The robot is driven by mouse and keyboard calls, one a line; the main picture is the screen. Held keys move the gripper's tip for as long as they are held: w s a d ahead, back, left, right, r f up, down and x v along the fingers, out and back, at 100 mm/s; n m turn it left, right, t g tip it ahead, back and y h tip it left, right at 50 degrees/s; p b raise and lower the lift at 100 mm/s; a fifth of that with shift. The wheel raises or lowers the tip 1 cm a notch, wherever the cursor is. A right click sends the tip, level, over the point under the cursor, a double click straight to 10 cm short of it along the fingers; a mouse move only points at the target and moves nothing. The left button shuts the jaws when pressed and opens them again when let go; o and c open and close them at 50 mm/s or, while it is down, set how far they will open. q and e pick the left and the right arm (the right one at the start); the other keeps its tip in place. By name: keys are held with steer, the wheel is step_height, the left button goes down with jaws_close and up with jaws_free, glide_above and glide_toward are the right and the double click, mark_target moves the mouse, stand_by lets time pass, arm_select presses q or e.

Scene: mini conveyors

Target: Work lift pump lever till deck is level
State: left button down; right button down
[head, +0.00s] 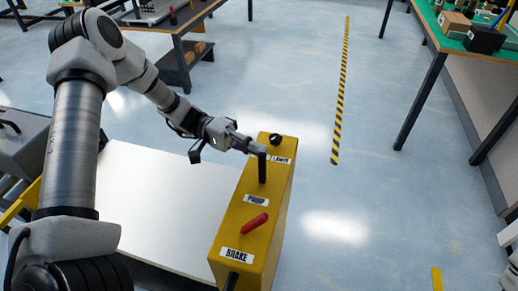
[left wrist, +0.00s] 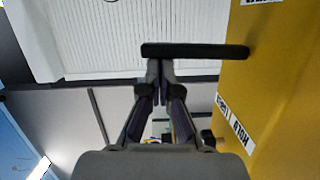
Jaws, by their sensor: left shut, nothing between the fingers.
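The yellow pump box (head: 230,225) has labels reading BRAKE, PUMP and one that looks like LOWER. A black upright lever (head: 262,168) stands on its top near the PUMP label, and a red handle (head: 255,223) lies nearer BRAKE. The white deck (head: 150,205) is left of the box; whether it is level I cannot tell. My left gripper (head: 252,147) is shut and empty at the lever's upper end. In the left wrist view, the black lever (left wrist: 200,51) crosses right at the shut fingertips (left wrist: 160,68); whether they touch I cannot tell.
A black knob (head: 275,140) is at the box's far end. A workbench (head: 185,45) stands at the back left, and a green-topped table (head: 445,45) with boxes at the right. The floor between, with a striped line (head: 341,90), is clear.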

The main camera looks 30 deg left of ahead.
arm_select(q)
steer(key=s+m+b, duration=0.1)
steer(key=s+m+y+b, duration=0.1)
steer(key=s+m+b, duration=0.1)
steer(key=shift+d+m, duration=0.3)
steer(key=shift+d, duration=0.05)
steer(key=shift+w+r, duration=0.1)
steer(key=shift+a, duration=0.35)
steer(key=a+r, duration=0.1)
steer(key=a, duration=1)
steer(key=shift+a, duration=0.15)
steer(key=shift+s, duration=0.2)
